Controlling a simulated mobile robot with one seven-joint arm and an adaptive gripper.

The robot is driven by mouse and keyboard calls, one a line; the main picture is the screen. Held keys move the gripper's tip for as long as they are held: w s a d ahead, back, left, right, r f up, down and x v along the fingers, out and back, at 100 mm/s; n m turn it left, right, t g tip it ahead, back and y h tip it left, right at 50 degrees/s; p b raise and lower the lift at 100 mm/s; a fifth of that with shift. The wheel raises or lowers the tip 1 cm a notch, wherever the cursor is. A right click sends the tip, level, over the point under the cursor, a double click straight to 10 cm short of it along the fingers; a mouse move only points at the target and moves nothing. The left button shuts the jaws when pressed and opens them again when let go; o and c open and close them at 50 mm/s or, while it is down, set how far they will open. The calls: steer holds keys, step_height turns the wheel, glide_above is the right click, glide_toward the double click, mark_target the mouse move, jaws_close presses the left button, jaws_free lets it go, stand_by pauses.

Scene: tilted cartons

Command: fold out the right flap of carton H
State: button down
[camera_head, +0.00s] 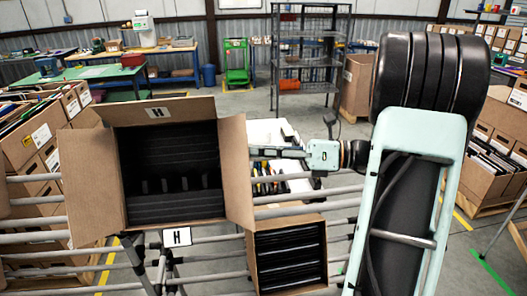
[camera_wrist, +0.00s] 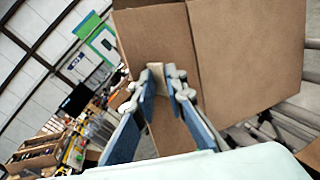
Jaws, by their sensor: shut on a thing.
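Carton H (camera_head: 175,215) is a brown box on the left of the head view, its open mouth facing me and dark items inside. Its top flap (camera_head: 160,111), marked H, stands up, and its left flap (camera_head: 91,185) is spread to the left. The right flap (camera_head: 238,172) stands out from the right edge of the opening. My gripper (camera_head: 254,152) is at the outer edge of this flap, shut on it. In the wrist view the blue-padded fingers (camera_wrist: 165,88) pinch the flap (camera_wrist: 172,137), seen between them; brown carton panels rise behind.
Grey roller rails (camera_head: 30,222) run beneath and beside the carton, with an H sign (camera_head: 177,237) in front. A smaller carton (camera_head: 289,255) of dark items sits at lower right. A white bin (camera_head: 272,133) stands behind my gripper.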

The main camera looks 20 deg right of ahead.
steer(key=shift+w+a+f, duration=0.1)
steer(key=shift+w+f, duration=0.1)
steer(key=shift+w, duration=0.15)
steer(key=c, duration=2.2)
jaws_free()
steer(key=shift+w, duration=0.1)
steer(key=shift+o, duration=0.2)
steer(key=shift+w+a+f, duration=0.1)
steer(key=shift+w+a, duration=0.1)
steer(key=shift+w, duration=0.05)
steer(key=shift+s, duration=0.1)
steer(key=shift+d, duration=0.2)
steer(key=v, duration=1.2)
steer(key=shift+s, duration=0.3)
steer(key=shift+a, duration=0.1)
